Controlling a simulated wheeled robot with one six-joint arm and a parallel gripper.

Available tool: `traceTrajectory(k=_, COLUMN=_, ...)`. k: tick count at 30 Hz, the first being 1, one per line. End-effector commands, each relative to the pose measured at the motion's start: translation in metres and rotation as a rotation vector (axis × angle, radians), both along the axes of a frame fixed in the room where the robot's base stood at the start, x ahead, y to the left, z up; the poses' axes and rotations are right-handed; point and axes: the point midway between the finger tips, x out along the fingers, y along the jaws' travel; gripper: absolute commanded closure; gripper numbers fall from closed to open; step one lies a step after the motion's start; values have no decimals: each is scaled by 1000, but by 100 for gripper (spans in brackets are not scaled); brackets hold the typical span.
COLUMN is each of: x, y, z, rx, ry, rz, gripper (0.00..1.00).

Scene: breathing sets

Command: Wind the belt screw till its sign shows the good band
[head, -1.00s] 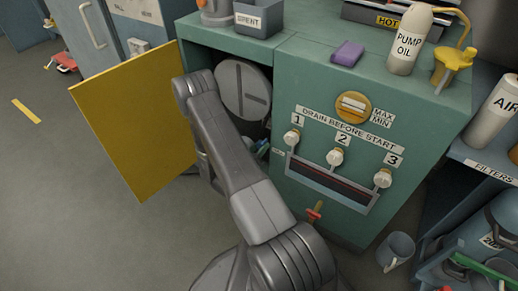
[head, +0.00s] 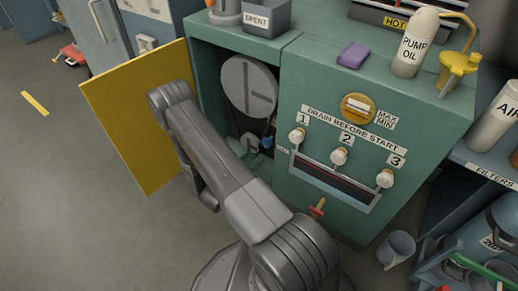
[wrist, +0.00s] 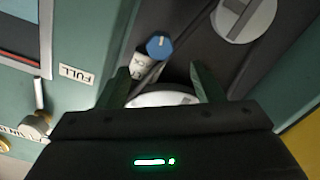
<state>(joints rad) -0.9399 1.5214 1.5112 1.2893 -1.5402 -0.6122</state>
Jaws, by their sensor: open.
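The blue knob of the belt screw (wrist: 158,46) shows in the wrist view, just beyond and between my fingertips. In the head view it is a small blue spot (head: 267,142) inside the open cabinet. A white sign drum (wrist: 143,66) sits beside the knob; dark letters that look like "CK" show, and the rest is turned away or hidden. My gripper (wrist: 163,80) is open, its two dark fingers apart with nothing between them. In the head view my arm mostly hides it. A pale round disc (wrist: 160,98) lies partly behind the gripper.
The yellow door (head: 140,115) stands open left of the cabinet. A large grey wheel (head: 248,86) is inside, above the knob. A smaller grey pulley (wrist: 245,15) shows in the wrist view. White drain knobs (head: 340,156) stick out on the front panel.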

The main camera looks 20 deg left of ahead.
Motion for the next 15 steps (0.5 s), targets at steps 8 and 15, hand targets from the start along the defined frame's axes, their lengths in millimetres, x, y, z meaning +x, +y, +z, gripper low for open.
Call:
traceTrajectory(k=8, x=-38, y=14, z=1, rx=-1, ry=1, rz=2, gripper=40)
traceTrajectory(k=15, x=-46, y=17, z=0, rx=0, ry=1, rz=0, gripper=40)
